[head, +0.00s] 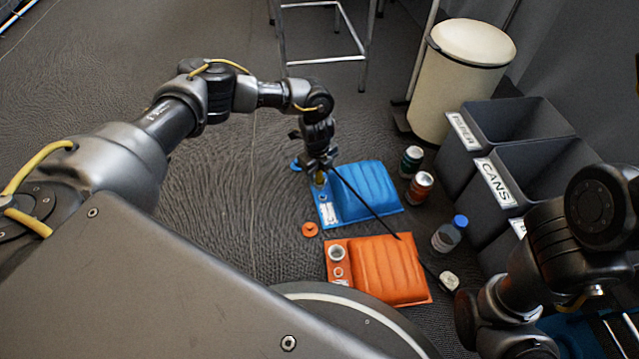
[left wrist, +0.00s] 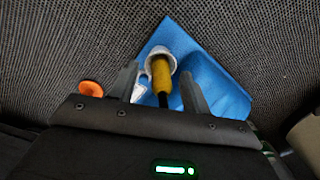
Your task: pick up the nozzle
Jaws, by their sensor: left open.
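The nozzle (left wrist: 161,75) is a yellow piece with a black lower part. In the left wrist view its far end sits at the white ring (left wrist: 158,55) of the blue pouch (left wrist: 215,78); I cannot tell how deep. In the head view only a bit of the yellow nozzle (head: 320,179) shows under my left gripper (head: 319,168), and a thin black line runs from there toward a small white block (head: 449,281). My left gripper is open, with one finger on each side of the nozzle in the left wrist view (left wrist: 158,70). My right gripper is out of view.
An orange pouch (head: 385,270) lies nearer me, with a loose orange cap (head: 310,229) and a blue cap (head: 296,165) on the floor. Cans (head: 421,187), a bottle (head: 447,236), sorting bins (head: 515,130) and a cream bin (head: 455,85) stand right. The left floor is clear.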

